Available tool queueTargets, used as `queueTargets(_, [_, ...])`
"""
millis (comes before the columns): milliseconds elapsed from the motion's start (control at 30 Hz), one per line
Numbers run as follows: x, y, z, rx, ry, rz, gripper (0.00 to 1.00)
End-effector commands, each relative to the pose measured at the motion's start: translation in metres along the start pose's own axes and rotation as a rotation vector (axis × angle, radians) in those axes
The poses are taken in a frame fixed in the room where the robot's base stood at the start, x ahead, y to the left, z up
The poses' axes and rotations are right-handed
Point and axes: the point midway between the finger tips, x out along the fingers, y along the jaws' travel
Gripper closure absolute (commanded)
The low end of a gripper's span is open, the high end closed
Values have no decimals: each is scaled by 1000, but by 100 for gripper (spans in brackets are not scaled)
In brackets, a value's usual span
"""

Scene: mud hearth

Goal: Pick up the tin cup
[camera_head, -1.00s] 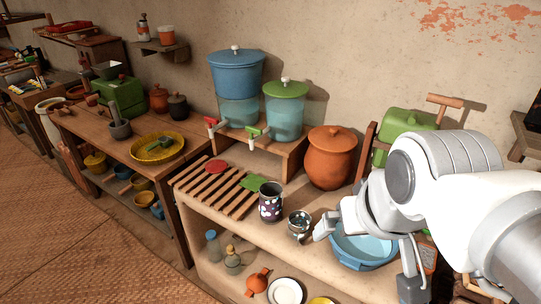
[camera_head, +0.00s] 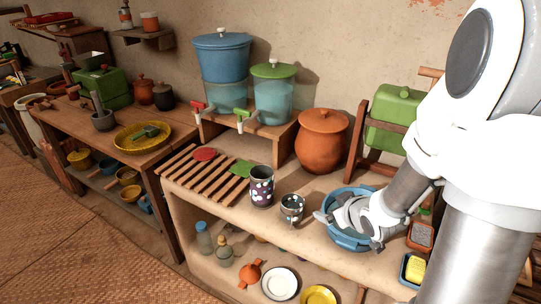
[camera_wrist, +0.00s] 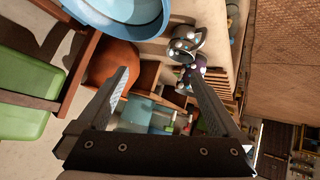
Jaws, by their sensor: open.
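The tin cup (camera_head: 292,207) is small and shiny, with dark and pale spots. It stands upright on the counter, between a taller dark spotted mug and a blue basin. My gripper (camera_head: 322,217) reaches in over the basin's left side, its fingers pointing left at the cup and a short way to its right. In the wrist view the tin cup (camera_wrist: 186,42) is above the right fingertip, outside the gap between the fingers. My gripper (camera_wrist: 158,75) is open and empty there.
The dark spotted mug (camera_head: 262,186) stands close left of the cup. The blue basin (camera_head: 345,240) lies under my gripper. A slatted wooden rack (camera_head: 200,175) is further left, and an orange clay pot (camera_head: 322,141) stands behind. Bare counter lies in front of the cup.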

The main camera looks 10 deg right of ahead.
Motion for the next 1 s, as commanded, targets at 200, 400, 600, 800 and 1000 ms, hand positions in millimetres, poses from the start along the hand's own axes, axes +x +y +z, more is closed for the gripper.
queueTargets(200, [36,-30,33,79,177,-117,0])
queueTargets(400, [43,-46,41,157,312,-173,0])
queueTargets(600, [45,-50,41,182,359,-188,0])
queueTargets(800, [55,-51,40,180,363,-189,0])
queueTargets(1000, [62,-52,37,179,363,-190,0])
